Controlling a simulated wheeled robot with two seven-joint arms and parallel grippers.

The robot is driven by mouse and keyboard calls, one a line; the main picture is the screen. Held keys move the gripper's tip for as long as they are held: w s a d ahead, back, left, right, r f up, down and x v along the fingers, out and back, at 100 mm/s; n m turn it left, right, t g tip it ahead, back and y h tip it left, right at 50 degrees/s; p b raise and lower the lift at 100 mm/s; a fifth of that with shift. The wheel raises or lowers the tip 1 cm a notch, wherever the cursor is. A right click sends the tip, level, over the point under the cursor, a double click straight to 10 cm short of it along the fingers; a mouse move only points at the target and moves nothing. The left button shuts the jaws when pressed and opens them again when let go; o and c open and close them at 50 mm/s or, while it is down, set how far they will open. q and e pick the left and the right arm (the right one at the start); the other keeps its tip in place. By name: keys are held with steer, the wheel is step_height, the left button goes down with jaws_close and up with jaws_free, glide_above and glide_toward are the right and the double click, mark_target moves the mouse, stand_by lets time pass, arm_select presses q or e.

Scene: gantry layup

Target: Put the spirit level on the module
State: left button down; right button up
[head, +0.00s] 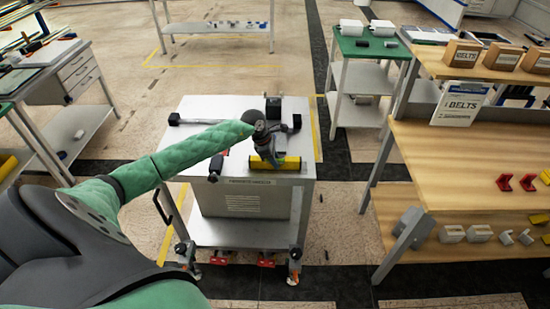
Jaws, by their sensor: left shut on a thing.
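The yellow spirit level (290,163) is near the front edge of the module's light grey top (230,110), at the centre of the head view. My left gripper (272,160) comes down over the level and is shut on it. My right gripper is not in view.
Black fittings and a dark bar stand on the module's top, around my left wrist. A wooden workbench (480,150) with bins labelled BELTS is at the right. A green-topped cart (365,48) stands behind. A drawer bench (75,70) is at the left. Floor between them is open.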

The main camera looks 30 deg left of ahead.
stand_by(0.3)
arm_select(q)
steer(key=c, duration=1.1)
jaws_free()
